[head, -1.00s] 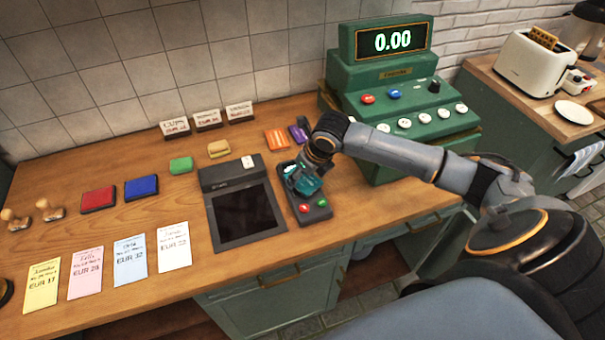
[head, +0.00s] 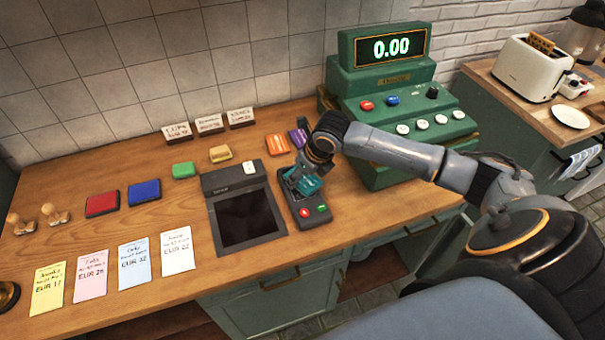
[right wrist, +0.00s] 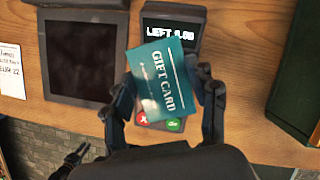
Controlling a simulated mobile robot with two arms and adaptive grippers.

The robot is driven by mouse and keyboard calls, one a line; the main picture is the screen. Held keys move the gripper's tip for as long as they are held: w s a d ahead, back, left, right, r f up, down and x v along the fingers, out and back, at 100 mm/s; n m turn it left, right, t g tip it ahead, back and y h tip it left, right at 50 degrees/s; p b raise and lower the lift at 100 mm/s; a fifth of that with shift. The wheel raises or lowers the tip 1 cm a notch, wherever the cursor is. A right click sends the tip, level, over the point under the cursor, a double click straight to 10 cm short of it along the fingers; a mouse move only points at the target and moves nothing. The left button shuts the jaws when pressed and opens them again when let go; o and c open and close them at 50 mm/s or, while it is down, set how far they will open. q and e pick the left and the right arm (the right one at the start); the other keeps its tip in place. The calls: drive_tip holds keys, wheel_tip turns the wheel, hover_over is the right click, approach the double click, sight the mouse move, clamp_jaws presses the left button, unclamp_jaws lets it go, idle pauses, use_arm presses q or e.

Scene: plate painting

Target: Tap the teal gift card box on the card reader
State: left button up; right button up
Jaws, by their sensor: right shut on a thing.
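The teal gift card box (head: 309,183) is held in my right gripper (head: 303,172), tilted over the card reader. In the right wrist view the box (right wrist: 160,78) shows its "GIFT CARD" face between the two fingers of the right gripper (right wrist: 163,100). The dark card reader (head: 311,214) lies on the counter, with a red and a green button at its near end. Its lit screen (right wrist: 170,33) shows past the box, and the box hides its middle. I cannot tell whether box and reader touch. A dark shape, probably my left gripper (right wrist: 75,160), shows at the lower left, unclear.
A black tablet-like pad (head: 246,216) lies just left of the reader. The green cash register (head: 400,110), reading 0.00, stands at the right behind it. Orange (head: 277,145) and purple (head: 299,137) pieces lie behind the reader. Paper slips (head: 133,262) lie at the front left.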

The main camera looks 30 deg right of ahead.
wheel_tip(320, 180, up, 6)
drive_tip(key=p, duration=0.5)
drive_tip(key=shift+f, duration=0.15)
drive_tip(key=shift+r, duration=1.05)
